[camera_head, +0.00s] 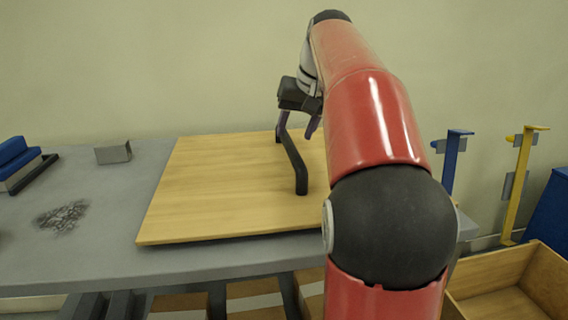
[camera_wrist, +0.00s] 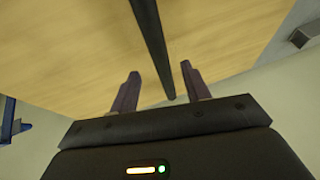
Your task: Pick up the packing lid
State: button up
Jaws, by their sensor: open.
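The packing lid (camera_head: 215,190) is a flat light-wood panel lying on the grey table, with a black bar handle (camera_head: 294,164) standing up from it. In the wrist view the lid (camera_wrist: 70,50) fills much of the picture, and the handle (camera_wrist: 152,40) runs down between the fingers. My gripper (camera_head: 297,134) is over the far part of the lid, at the far end of the handle. Its two purple fingers are apart, one on each side of the bar in the wrist view (camera_wrist: 160,70), with gaps on both sides. My red arm hides the lid's right part.
The grey table (camera_head: 100,245) has free room left of the lid. A small grey metal block (camera_head: 113,152), a blue item (camera_head: 17,160) and a dark scuffed patch (camera_head: 62,217) are there. A blue post (camera_head: 450,160), a yellow post (camera_head: 519,185) and an open wooden crate (camera_head: 505,270) are at right.

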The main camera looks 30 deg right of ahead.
aim_at(290, 141)
jog(key=x, duration=0.6)
jog(key=shift+a+b, duration=0.1)
jog(key=shift+b, duration=0.3)
jog(key=shift+r, duration=0.1)
grip_shut()
dwell(0.8)
jog(key=shift+r, duration=0.25)
